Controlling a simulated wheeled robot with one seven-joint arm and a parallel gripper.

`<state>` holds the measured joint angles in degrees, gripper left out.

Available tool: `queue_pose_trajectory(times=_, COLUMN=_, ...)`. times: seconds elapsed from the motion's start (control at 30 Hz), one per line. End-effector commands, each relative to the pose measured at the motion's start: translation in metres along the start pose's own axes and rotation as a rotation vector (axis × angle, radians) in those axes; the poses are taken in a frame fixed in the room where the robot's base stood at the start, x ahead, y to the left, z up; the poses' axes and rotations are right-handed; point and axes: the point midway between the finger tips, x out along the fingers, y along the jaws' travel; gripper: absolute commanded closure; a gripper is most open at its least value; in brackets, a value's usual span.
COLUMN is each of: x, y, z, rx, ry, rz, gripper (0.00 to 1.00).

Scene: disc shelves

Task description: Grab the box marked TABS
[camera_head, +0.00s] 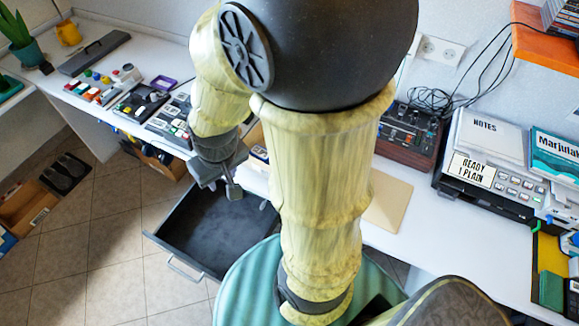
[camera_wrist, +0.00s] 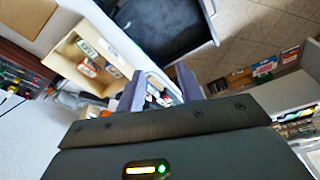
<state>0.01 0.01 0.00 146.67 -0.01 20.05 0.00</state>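Several small boxes with white labels stand in a light wooden bin (camera_wrist: 66,50) in the wrist view, such as one labelled box (camera_wrist: 87,68) near its front. The lettering is too small and tilted to read, so I cannot tell which is marked TABS. My gripper (camera_wrist: 160,72) is open, its two dark fingers apart, to the right of the bin in the wrist view. More small items show beyond and between the fingers, and I see nothing clearly held. In the head view my gripper (camera_head: 222,188) hangs above the open drawer; my arm hides much of the bin.
An open dark drawer (camera_head: 205,235) juts out below the white desk (camera_head: 405,245). A printer (camera_head: 490,165) and a brown device with knobs (camera_head: 408,135) stand at the right. Small gadgets (camera_head: 120,95) crowd the left desk. Open boxes (camera_head: 25,208) lie on the tiled floor.

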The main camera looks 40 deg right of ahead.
Motion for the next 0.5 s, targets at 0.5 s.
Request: queue_pose_trajectory(times=0.5, x=0.014, y=0.024, z=-0.016, rx=-0.03, ry=-0.044, rz=0.029, gripper=0.44)
